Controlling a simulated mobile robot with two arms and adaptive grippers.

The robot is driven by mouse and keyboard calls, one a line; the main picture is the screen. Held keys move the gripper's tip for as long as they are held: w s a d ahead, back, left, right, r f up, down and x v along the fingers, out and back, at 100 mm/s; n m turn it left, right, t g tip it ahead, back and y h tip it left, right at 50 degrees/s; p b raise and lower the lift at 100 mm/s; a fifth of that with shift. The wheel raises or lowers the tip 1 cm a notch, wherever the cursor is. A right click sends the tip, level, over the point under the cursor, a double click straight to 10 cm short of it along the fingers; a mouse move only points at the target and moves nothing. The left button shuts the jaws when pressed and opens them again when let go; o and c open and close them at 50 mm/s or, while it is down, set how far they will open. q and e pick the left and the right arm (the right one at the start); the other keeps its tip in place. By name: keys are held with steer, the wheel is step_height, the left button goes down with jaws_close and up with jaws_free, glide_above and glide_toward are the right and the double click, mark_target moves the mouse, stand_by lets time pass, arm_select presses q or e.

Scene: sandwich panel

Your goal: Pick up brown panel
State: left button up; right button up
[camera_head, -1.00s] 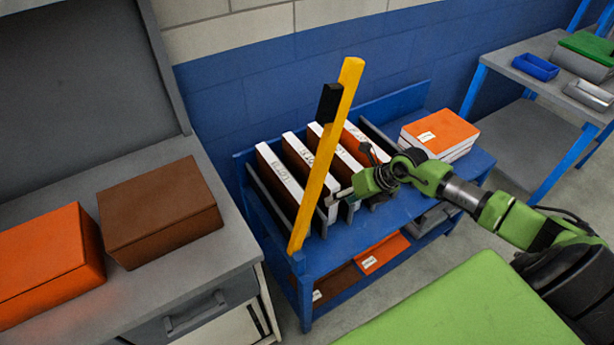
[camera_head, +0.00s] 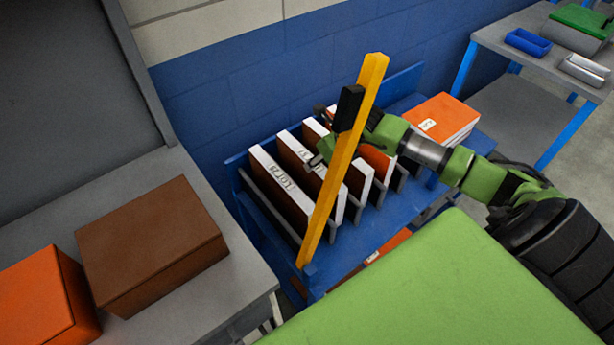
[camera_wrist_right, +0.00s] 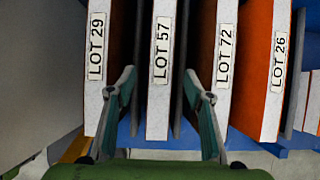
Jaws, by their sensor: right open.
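Brown-sided white-edged panels stand upright in slots of a blue rack. In the right wrist view they read LOT 29 (camera_wrist_right: 96,65), LOT 57 (camera_wrist_right: 160,70) and LOT 72 (camera_wrist_right: 226,55); an orange one reads LOT 26 (camera_wrist_right: 274,80). In the head view the LOT 29 panel (camera_head: 283,185) is nearest the left end. My right gripper (camera_wrist_right: 160,84) is open, its fingers to either side of the LOT 57 panel's edge; I cannot tell whether they touch it. In the head view it is partly hidden behind a yellow post. My left gripper is out of view.
The yellow post (camera_head: 345,155) with a black block rises at the rack's front, close to my right arm. An orange stack (camera_head: 440,118) lies on the rack's right end. A brown box (camera_head: 150,245) and orange box (camera_head: 40,300) sit on the grey bench. A green surface (camera_head: 440,290) fills the foreground.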

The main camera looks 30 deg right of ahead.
steer(key=b, duration=0.3)
glide_above(309, 180)
steer(key=d, duration=0.2)
steer(key=f, duration=0.4)
steer(key=shift+s+a+f, duration=0.1)
steer(key=shift+s+f, duration=0.15)
steer(key=shift+f, duration=0.1)
steer(key=shift+w+f, duration=0.25)
steer(key=shift+f, duration=0.1)
arm_select(q)
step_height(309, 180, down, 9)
steer(key=b, duration=0.4)
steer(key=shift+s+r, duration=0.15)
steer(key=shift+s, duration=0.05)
arm_select(e)
steer(key=x, duration=0.5)
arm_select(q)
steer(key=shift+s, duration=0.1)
arm_select(e)
jaws_close()
